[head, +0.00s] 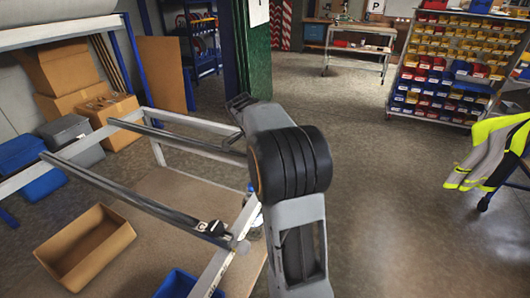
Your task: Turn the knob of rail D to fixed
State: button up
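A light metal frame (200,123) stands at the left and carries dark rails. The near rail (120,195) slopes down to the right and has a black knob-like fitting (215,229) with a small pale label at its right end. The label's letter is too small to read, so I cannot tell which rail is D. A farther rail (180,138) runs behind it, its right end hidden by my arm. The setting of any knob cannot be made out. My arm rises through the middle of the view; my gripper's fingers do not show.
An open cardboard box (85,247) lies inside the frame, and a blue bin (188,284) is at the bottom edge. Stacked cartons (62,77) stand at back left. A green post (255,50) is behind my arm. Floor to the right is free, up to a hi-vis jacket (490,155).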

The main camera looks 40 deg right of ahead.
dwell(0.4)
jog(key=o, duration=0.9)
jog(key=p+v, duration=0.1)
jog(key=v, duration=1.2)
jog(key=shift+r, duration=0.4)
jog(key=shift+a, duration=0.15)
